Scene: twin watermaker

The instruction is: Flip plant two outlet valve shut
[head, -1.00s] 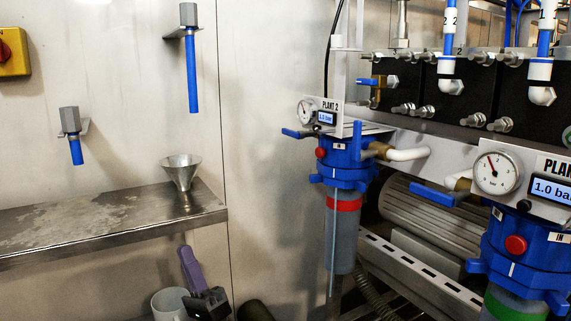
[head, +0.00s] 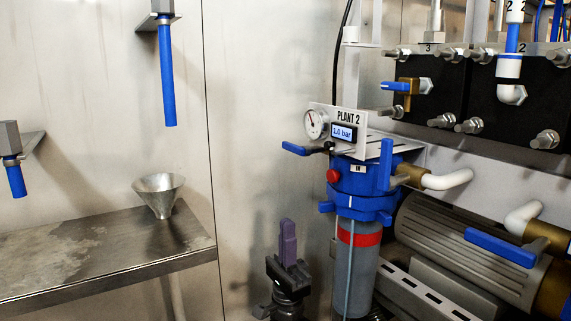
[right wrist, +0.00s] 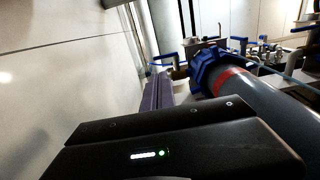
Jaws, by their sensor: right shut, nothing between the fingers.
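The plant 2 unit has a blue filter head (head: 362,185) under a "PLANT 2" panel (head: 348,118). One blue lever (head: 296,149) points left from beneath the panel. Another blue lever (head: 385,165) stands upright at the right, beside a brass fitting (head: 411,174) and white pipe. I cannot tell which lever is the outlet valve. My right gripper (head: 288,238), with purple fingers pointing up, is shut and empty, left of the filter bowl and below the left lever. The fingers (right wrist: 157,92) also show in the right wrist view, apart from the blue head (right wrist: 209,68). My left gripper is not in view.
A steel shelf (head: 95,255) with a funnel (head: 160,194) is at the left. A gauge (head: 316,124) sits at the panel's left. Another blue lever (head: 500,246) and a motor (head: 455,245) are at the right. The wall left of the filter is clear.

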